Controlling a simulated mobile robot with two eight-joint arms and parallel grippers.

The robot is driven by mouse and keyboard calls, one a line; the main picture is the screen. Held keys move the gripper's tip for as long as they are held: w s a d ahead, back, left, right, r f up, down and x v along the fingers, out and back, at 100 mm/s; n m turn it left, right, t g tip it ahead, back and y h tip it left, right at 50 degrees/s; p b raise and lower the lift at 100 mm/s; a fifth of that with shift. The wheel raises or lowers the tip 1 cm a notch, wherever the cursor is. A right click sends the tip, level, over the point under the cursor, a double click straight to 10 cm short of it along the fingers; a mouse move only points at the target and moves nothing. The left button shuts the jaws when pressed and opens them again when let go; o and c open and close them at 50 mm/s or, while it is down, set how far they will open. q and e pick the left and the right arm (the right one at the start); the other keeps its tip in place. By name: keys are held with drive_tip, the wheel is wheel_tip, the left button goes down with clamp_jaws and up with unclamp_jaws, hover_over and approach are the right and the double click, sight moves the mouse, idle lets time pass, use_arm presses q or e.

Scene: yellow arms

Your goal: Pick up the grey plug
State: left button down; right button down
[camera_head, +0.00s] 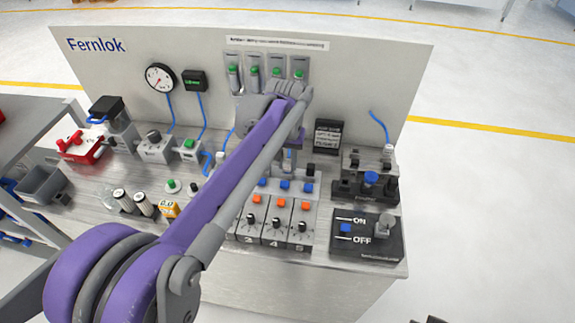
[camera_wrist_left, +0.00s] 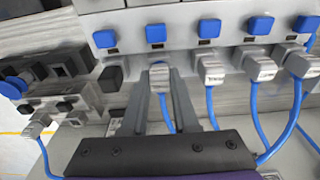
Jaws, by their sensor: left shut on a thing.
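My left gripper (camera_wrist_left: 160,84) is shut on a grey plug (camera_wrist_left: 158,72) with a blue cable. The plug sits at the front face of a grey block with a row of blue buttons (camera_wrist_left: 155,33), below one button; I cannot tell whether it is still seated. Other grey plugs with blue cables, such as this plug (camera_wrist_left: 211,68), sit to its right. In the head view my left gripper (camera_head: 291,160) is over the valve block behind the blue buttons, and my purple arm hides much of the area. A dark part at the bottom edge (camera_head: 430,320) may be my right gripper.
A grey panel (camera_head: 370,70) with a gauge (camera_head: 160,78) stands at the back of the bench. An ON/OFF box (camera_head: 350,243) and a black connector block (camera_head: 350,188) stand at the right. A red device (camera_head: 80,147) is at the left. Loose blue cables hang close to my fingers.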

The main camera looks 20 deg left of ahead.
sight(287, 161)
idle(0.3)
use_arm(q)
wheel_tip(287, 161, up, 10)
drive_tip(key=shift+p, duration=0.5)
idle(0.4)
